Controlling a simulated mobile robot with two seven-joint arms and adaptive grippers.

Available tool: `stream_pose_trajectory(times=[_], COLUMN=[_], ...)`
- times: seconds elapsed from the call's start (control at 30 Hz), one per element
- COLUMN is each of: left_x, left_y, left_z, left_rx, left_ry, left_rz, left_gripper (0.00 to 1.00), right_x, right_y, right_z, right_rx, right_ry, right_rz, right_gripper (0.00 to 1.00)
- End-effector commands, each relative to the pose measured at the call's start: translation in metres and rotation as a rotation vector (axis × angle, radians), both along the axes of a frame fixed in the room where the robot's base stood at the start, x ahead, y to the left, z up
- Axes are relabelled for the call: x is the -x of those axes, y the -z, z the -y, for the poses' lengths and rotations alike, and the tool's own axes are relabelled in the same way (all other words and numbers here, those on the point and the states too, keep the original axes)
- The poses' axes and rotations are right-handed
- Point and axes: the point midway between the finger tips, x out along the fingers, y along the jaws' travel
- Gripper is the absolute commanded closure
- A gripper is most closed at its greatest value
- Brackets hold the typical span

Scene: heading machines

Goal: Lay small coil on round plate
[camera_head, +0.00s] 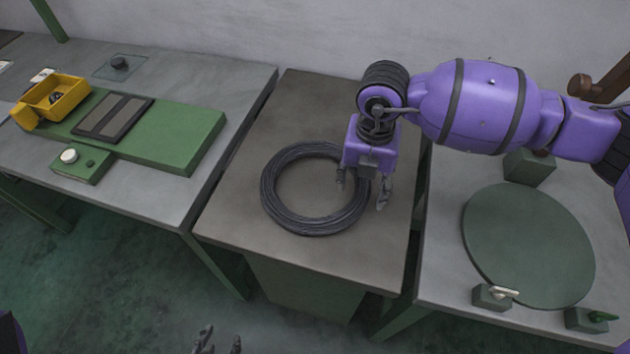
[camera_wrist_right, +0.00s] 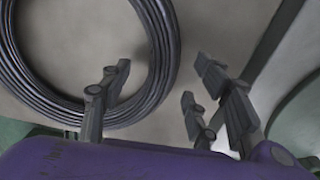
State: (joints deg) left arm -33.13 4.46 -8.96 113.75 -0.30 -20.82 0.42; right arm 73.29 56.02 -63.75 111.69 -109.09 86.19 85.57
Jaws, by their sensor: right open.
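The small coil (camera_head: 274,205), a ring of dark wire, lies flat on the middle table. The round plate (camera_head: 527,245) is a dark green disc on the right-hand table, with nothing on it. My right gripper (camera_head: 363,195) is open above the coil's right side and hides part of it. In the right wrist view, the coil (camera_wrist_right: 158,60) runs between the spread fingers of the right gripper (camera_wrist_right: 160,97), which hold nothing. My left gripper (camera_head: 218,342) shows only its fingertips at the bottom edge, apart and empty, far from the coil.
The middle table (camera_head: 245,200) is otherwise clear. Small green blocks (camera_head: 492,297) with fittings stand around the plate. The left table holds a green board (camera_head: 190,140), a yellow bin (camera_head: 55,97) and a button box (camera_head: 82,162). Narrow gaps separate the tables.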

Motion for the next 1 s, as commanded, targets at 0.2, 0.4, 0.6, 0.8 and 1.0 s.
stream_pose_trajectory(times=[0.2, 0.4, 0.6, 0.8, 1.0], left_x=[-0.0041, -0.0040, -0.0038, -0.0035, -0.0031], left_y=[-0.0025, -0.0024, -0.0024, -0.0023, -0.0022], left_z=[0.0005, 0.0005, 0.0006, 0.0008, 0.0007], left_rx=[0.000, 0.000, 0.000, 0.001, 0.001], left_ry=[0.002, 0.002, 0.002, 0.002, 0.002], left_rz=[0.009, 0.009, 0.008, 0.007, 0.007], left_gripper=[0.60, 0.60, 0.60, 0.60, 0.60], right_x=[0.0001, 0.0002, 0.0003, 0.0002, 0.0001], right_y=[0.0141, 0.0139, 0.0138, 0.0135, 0.0134], right_z=[0.0001, 0.0001, 0.0000, -0.0005, -0.0008], right_rx=[0.000, 0.000, 0.000, -0.002, -0.003], right_ry=[0.000, -0.001, -0.001, -0.001, -0.002], right_rz=[0.000, 0.000, 0.000, 0.001, 0.001], right_gripper=[0.44, 0.50, 0.76, 1.00, 1.00])
